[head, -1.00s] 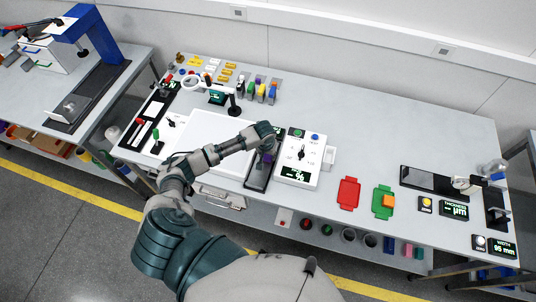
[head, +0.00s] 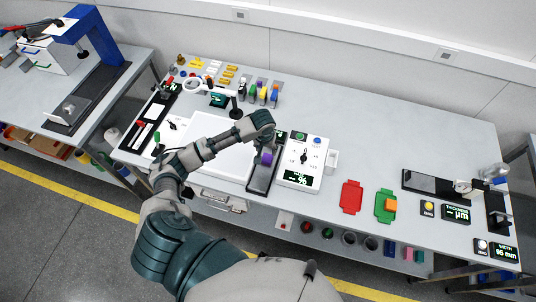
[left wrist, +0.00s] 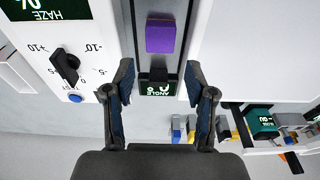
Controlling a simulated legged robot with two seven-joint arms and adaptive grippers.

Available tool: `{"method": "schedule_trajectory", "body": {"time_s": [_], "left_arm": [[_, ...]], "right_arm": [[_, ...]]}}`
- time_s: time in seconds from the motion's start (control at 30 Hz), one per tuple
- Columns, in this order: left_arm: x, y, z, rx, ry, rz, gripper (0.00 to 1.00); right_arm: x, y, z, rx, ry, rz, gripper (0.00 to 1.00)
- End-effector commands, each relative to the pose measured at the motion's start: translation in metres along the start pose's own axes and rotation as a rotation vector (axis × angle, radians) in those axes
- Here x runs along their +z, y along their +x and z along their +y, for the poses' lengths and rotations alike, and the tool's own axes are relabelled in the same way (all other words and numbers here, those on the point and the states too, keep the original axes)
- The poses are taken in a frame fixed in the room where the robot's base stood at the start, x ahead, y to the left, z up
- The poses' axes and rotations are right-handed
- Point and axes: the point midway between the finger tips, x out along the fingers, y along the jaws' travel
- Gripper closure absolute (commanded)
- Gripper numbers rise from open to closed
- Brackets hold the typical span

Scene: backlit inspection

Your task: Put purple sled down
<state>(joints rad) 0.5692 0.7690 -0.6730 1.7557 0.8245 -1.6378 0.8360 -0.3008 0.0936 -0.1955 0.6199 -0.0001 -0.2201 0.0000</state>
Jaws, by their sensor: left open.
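The purple sled (head: 265,159) is a small block on a dark narrow rail (head: 260,180) between the white panel and the haze unit. In the left wrist view the purple sled (left wrist: 161,37) sits on the grey track, just beyond my fingertips. My left gripper (left wrist: 158,82) is open, with nothing between its fingers; a small angle display (left wrist: 158,88) shows between them. In the head view my left gripper (head: 268,136) is over the far part of the rail, behind the sled, its fingers partly hidden. My right gripper is not in view.
The white haze unit (head: 302,163) with a dial stands right of the rail, and a white panel (head: 208,135) lies left. Red (head: 351,196) and green (head: 385,207) trays lie right.

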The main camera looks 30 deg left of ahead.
Motion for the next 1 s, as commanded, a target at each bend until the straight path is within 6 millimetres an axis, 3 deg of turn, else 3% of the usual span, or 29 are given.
{"method": "schedule_trajectory", "body": {"time_s": [0.1,0.33,0.8,0.9,1.0], "left_arm": [[-0.001,-0.018,0.001,0.002,0.0,0.001,0.45],[0.001,-0.031,0.003,-0.001,0.0,0.0,0.45],[0.001,-0.03,0.002,0.001,0.001,-0.001,0.45],[0.011,-0.022,0.012,0.016,0.037,-0.002,0.45],[0.042,-0.004,0.036,0.057,0.133,0.004,0.45]], "right_arm": [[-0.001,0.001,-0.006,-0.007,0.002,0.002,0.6],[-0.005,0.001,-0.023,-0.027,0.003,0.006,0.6],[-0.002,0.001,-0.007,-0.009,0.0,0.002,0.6],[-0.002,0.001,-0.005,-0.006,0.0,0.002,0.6],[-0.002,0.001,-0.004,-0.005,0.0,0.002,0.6]]}}
